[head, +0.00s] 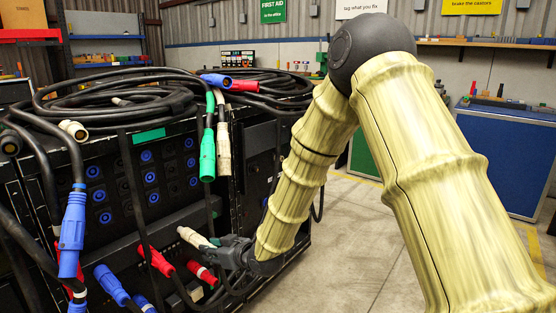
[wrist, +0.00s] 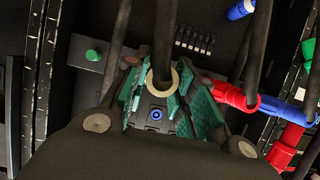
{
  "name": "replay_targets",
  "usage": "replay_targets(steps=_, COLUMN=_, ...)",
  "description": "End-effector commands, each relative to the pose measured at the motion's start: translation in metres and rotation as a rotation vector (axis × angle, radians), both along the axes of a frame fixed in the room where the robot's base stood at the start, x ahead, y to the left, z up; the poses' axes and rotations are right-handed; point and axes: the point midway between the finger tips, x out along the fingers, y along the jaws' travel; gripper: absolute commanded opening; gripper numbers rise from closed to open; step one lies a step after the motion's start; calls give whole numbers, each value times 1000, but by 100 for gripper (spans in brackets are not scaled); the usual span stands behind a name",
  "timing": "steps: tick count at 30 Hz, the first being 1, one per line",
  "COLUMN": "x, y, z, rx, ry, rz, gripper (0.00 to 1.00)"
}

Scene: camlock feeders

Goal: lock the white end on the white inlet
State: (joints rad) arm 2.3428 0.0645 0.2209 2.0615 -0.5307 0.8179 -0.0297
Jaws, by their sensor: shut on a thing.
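A white cable end (head: 194,237) juts out to the left from my gripper (head: 232,252), low in front of the black rack's lower panel. In the wrist view my gripper (wrist: 160,98) has its green pads closed around this end. Its cream ring (wrist: 162,80) shows between the pads, with a black cable running up from it. I cannot make out the white inlet in either view, nor tell whether the held end touches one. Another white end (head: 223,150) hangs at the rack's top corner, and one more (head: 73,130) lies at the upper left.
Red connectors (head: 156,261) and blue connectors (head: 111,285) crowd the rack's lower front. In the wrist view a red connector (wrist: 238,97) is close right of my gripper. A green connector (head: 207,155) hangs above. Black cables loop around. The floor (head: 345,240) at right is clear.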

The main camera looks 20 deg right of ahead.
Motion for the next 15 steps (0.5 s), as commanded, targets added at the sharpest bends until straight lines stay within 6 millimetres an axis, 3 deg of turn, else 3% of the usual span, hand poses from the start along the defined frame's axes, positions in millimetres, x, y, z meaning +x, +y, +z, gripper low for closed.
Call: replay_targets(steps=15, x=-22, y=-16, z=2, rx=1, ry=-1, rz=1, gripper=0)
